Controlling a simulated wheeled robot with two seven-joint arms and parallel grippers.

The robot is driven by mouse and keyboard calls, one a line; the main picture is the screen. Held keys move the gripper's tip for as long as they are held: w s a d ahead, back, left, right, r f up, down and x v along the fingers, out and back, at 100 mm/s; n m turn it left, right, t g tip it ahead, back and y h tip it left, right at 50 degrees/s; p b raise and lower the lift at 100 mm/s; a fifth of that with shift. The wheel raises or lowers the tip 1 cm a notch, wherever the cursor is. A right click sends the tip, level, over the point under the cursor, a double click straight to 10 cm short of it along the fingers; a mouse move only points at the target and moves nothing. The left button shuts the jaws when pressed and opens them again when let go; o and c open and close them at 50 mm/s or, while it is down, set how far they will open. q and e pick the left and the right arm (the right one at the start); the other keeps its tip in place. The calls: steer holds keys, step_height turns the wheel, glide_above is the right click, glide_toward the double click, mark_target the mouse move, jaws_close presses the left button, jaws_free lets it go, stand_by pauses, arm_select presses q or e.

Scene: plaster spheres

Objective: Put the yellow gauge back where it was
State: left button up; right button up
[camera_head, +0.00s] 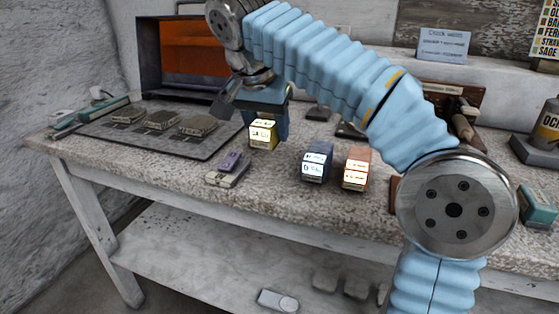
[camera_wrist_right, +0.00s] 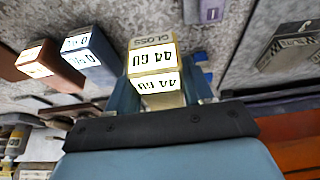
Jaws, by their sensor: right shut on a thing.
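The yellow gauge (camera_head: 263,136) is a small boxy block with white printed labels. It is between the fingers of my right gripper (camera_head: 265,117), which is shut on it, just right of the dark mat. I cannot tell whether its base touches the bench. In the right wrist view the yellow gauge (camera_wrist_right: 152,62) sits between the fingers of the right gripper (camera_wrist_right: 158,88), labels facing the camera. A dark blue gauge (camera_head: 317,162) and an orange gauge (camera_head: 356,168) stand side by side to its right. My left gripper is out of view.
A purple-topped grey block (camera_head: 228,168) lies in front of the yellow gauge. A dark mat (camera_head: 200,150) with several greyish blocks is to the left. An orange-lined box (camera_head: 192,62) stands behind. Bare bench shows between the purple-topped block and the blue gauge.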

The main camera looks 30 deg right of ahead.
mark_target(274, 124)
steer(key=shift+s+d+f, duration=0.15)
steer(key=shift+d+f, duration=0.6)
steer(key=shift+f, duration=0.1)
steer(key=f, duration=0.1)
steer(key=d+f+b, duration=0.1)
steer(key=f, duration=0.1)
steer(key=shift+s+f, duration=0.1)
steer(key=shift+f, duration=0.45)
steer(key=o, duration=0.9)
steer(key=shift+o, duration=0.2)
steer(key=shift+a, duration=0.1)
steer(key=p+v, duration=0.3)
steer(key=v, duration=0.9)
